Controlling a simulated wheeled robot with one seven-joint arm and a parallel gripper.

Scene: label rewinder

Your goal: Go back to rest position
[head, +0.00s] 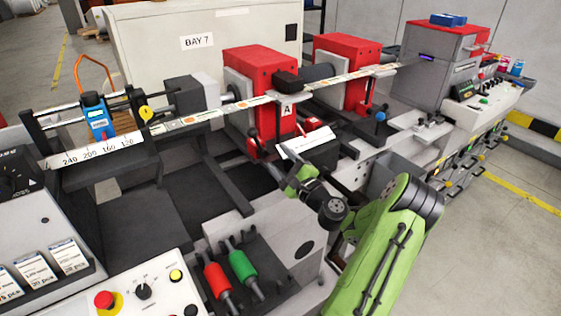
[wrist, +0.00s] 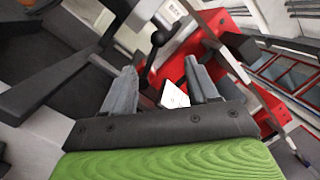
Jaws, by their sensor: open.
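My green arm reaches in from the lower right in the head view, and my gripper (head: 302,178) is over the front of the machine, below the near red unit (head: 262,85). In the wrist view, my gripper's (wrist: 161,75) two grey fingers stand apart with a clear gap. Nothing is held between them. A small white piece (wrist: 174,96) shows behind the gap. A black lever with a round knob (wrist: 157,38) rises just beyond the fingers, with red machine parts (wrist: 185,55) around it. Whether a finger touches anything, I cannot tell.
A white label plate (head: 306,142) is close above my gripper. A label strip (head: 200,117) runs across the machine. A second red unit (head: 345,62) stands farther right. Red and green handled tools (head: 243,265) lie in front, near a control panel (head: 150,290). The floor at right (head: 490,235) is clear.

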